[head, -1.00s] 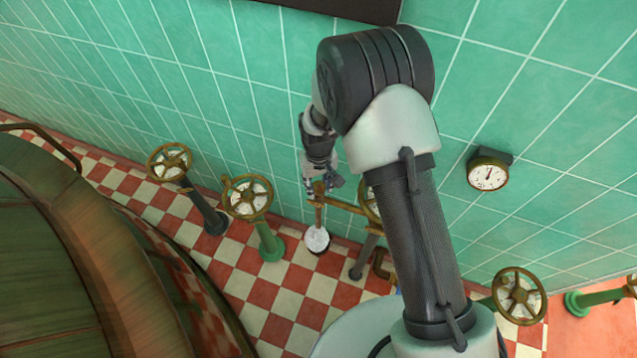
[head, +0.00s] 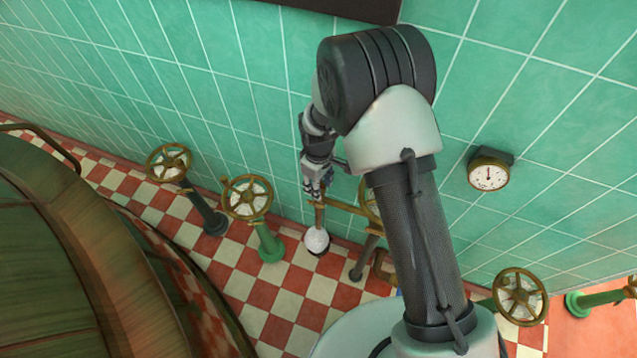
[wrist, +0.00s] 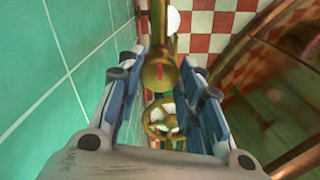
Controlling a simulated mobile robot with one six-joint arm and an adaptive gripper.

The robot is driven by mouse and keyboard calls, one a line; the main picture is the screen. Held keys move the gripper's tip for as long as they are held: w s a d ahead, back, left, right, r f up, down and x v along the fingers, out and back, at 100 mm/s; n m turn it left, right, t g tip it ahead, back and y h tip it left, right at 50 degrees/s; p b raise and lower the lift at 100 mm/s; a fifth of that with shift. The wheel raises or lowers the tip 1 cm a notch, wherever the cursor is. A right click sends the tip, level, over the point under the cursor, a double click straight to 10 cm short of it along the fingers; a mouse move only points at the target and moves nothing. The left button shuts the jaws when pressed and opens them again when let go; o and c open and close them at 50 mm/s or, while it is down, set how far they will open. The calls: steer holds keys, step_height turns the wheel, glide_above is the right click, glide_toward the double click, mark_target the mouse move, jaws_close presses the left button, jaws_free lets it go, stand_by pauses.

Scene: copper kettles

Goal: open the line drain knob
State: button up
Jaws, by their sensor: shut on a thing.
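The line drain knob (wrist: 158,76) is a brass piece between my fingers in the wrist view, at the end of a brass pipe along the green wall. My gripper (wrist: 162,60) is shut on it, with one blue-padded finger at each side. In the head view my gripper (head: 315,190) is at the left end of the brass pipe (head: 345,206), and it hides the knob there. A small round white-topped vessel (head: 317,241) stands on the floor below; it also shows at the top of the wrist view (wrist: 173,20).
Brass handwheels on posts stand to the left (head: 169,162) and nearer the middle (head: 247,197). Another handwheel (head: 520,296) is at lower right. A dial gauge (head: 489,174) is on the wall. A large copper kettle (head: 60,260) fills the lower left.

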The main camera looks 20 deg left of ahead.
stand_by(0.4)
steer(key=o, duration=1.1)
steer(key=shift+c, duration=0.2)
step_height(320, 180, up, 12)
